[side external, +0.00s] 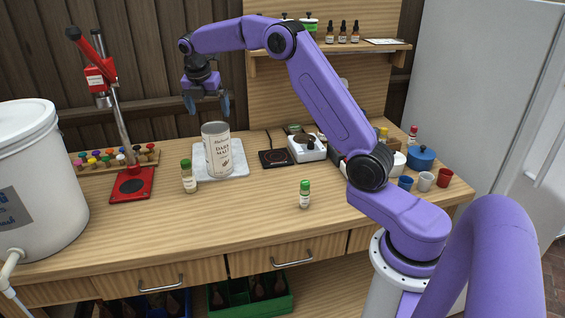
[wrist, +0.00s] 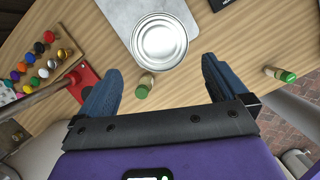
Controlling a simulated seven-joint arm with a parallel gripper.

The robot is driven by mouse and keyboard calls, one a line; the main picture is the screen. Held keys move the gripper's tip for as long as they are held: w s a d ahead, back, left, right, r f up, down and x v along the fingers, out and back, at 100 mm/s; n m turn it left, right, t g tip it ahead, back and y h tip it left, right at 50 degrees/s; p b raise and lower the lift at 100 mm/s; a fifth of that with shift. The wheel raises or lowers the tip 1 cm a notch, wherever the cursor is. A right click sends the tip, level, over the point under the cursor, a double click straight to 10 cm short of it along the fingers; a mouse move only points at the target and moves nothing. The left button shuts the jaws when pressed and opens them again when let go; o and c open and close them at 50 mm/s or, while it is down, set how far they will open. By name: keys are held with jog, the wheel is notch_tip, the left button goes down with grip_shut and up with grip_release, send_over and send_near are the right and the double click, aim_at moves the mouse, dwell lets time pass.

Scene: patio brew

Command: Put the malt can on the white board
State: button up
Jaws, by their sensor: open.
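My gripper (side external: 207,108) is open and empty. It is above the can and apart from it, slightly left in the side view. In the wrist view its two blue fingers (wrist: 158,84) are spread, and the can lies beyond them. The can's far side is hidden.
A small green-capped bottle (side external: 188,178) stands just left of the board and another (side external: 305,195) to its right. A red bottle capper (side external: 130,184), a cap rack (side external: 92,160) and a white bucket (side external: 38,190) are at the left. A dark scale (side external: 275,158) is right of the board.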

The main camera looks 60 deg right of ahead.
jog(key=s+a+m+y, duration=0.2)
jog(key=s+a+m, duration=0.3)
jog(key=s+a, duration=1.45)
jog(key=s+d+f+m, duration=0.1)
jog(key=s+f+m, duration=0.1)
jog(key=s, duration=1)
jog(key=s+d+f+m+g+y, duration=0.1)
jog(key=s+f+m, duration=0.1)
jog(key=s, duration=1.1)
jog(key=shift+s+d+f+m+y, duration=0.25)
jog(key=shift+d+f+m+y, duration=0.05)
jog(key=shift+d+m, duration=0.1)
